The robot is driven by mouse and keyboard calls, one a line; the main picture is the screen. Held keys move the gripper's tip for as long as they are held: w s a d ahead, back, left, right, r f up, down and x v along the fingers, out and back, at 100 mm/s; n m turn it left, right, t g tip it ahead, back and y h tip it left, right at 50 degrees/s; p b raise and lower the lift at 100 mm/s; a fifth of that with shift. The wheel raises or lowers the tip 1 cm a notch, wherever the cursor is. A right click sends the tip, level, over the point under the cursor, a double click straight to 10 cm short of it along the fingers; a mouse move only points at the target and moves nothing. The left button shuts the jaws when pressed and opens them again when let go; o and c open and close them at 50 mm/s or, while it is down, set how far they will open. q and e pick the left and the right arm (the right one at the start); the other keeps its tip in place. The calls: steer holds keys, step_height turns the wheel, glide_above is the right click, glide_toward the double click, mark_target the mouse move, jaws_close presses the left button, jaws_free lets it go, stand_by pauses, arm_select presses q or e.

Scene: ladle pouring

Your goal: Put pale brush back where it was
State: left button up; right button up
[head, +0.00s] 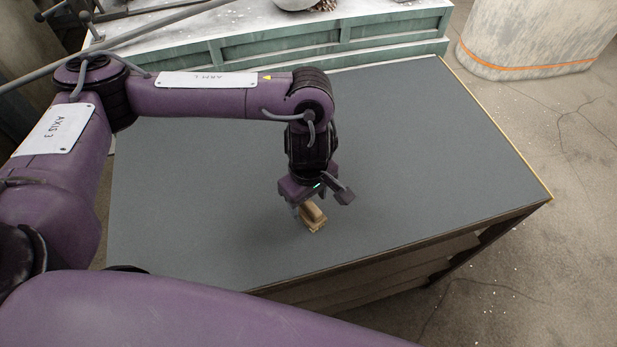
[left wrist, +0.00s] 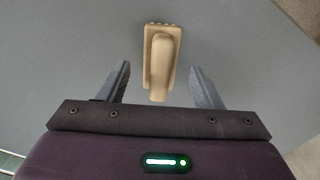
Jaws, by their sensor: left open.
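The pale brush (head: 313,217) is a tan, wooden-looking block with a raised handle, on the grey table top (head: 420,150) toward its front edge. In the left wrist view the brush (left wrist: 161,60) points away from my palm, its bristle tufts at the far end. My left gripper (head: 320,203) is over the brush, pointing down, and hides part of it in the head view. Its jaws (left wrist: 160,68) are open, one finger on each side of the handle end, with a gap on both sides. My right gripper does not show.
A green-grey panelled bench (head: 380,32) with a pale top runs along the table's back edge. A pale rounded block with an orange band (head: 530,35) stands on the floor at the back right. The table top is bare right of the brush.

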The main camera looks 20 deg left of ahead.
mark_target(309, 203)
arm_select(q)
step_height(309, 203, up, 10)
steer(key=b, duration=0.1)
steer(key=shift+r, duration=0.2)
stand_by(0.4)
